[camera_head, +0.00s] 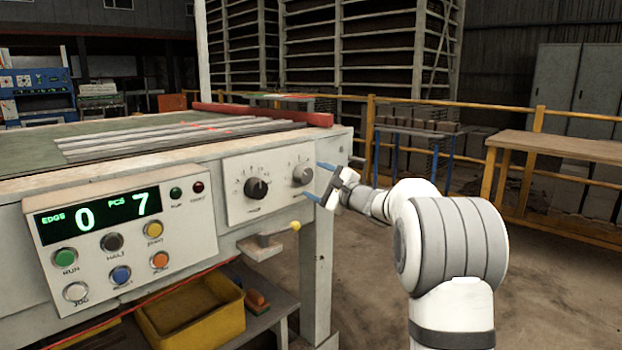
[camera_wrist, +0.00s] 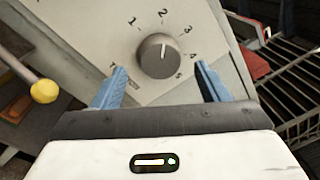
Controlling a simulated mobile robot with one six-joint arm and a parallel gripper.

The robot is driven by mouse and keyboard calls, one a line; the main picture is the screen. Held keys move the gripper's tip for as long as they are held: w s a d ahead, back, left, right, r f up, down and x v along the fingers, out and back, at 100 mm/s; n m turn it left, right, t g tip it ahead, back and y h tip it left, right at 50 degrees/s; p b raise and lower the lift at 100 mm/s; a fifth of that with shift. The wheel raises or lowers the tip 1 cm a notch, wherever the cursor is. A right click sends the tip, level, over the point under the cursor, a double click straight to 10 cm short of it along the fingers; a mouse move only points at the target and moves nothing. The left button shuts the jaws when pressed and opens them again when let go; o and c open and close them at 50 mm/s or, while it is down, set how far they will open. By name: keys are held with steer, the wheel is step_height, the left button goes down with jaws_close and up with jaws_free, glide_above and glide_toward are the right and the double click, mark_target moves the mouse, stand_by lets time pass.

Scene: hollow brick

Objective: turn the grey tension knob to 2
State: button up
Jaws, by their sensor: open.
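The grey tension knob (camera_head: 303,174) is on the right of a light panel (camera_head: 232,200) on the machine's front. In the wrist view the grey knob (camera_wrist: 158,58) is ringed by the figures 1 to 5. Its pale pointer line faces up and slightly right, roughly toward the 2. My gripper (camera_head: 320,183) is open and empty, just right of the knob in the head view. In the wrist view its blue fingertips (camera_wrist: 160,67) stand left and right of the knob, with visible gaps. I see no contact.
A black knob (camera_head: 256,188) sits left of the grey one on the same panel. Below is a lever with a yellow ball (camera_head: 295,226). A button console (camera_head: 120,235) reads 0 and 7. A yellow bin (camera_head: 190,312) stands underneath. The floor right of the machine is open.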

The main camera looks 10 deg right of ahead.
steer(key=v, duration=0.4)
steer(key=shift+s+d, duration=0.15)
steer(key=s+a+r+n+g+p, duration=0.35)
steer(key=s+a+p, duration=0.3)
steer(key=s, duration=0.25)
steer(key=s+a+r+n+g+p, duration=0.2)
steer(key=s+a+n+g+p, duration=0.3)
steer(key=s+p, duration=0.3)
steer(key=s+d+r+n+g+h+p, duration=0.1)
steer(key=s+d+n+h+p, duration=0.1)
steer(key=s, duration=0.6)
steer(key=s+d+r+n+g+h+p, duration=0.1)
steer(key=s+d+n+g+h+p, duration=0.1)
steer(key=s+p, duration=0.5)
steer(key=s+d+r+n+g+h+p, duration=0.1)
steer(key=s+d+n+h+p, duration=0.2)
steer(key=s, duration=0.8)
steer(key=n+h+p, duration=0.2)
steer(key=shift+s+d+g+h, duration=0.2)
steer(key=shift+d+g+h, duration=0.1)
steer(key=shift+g+h, duration=0.1)
steer(key=shift+n, duration=0.25)
steer(key=shift+c, duration=0.3)
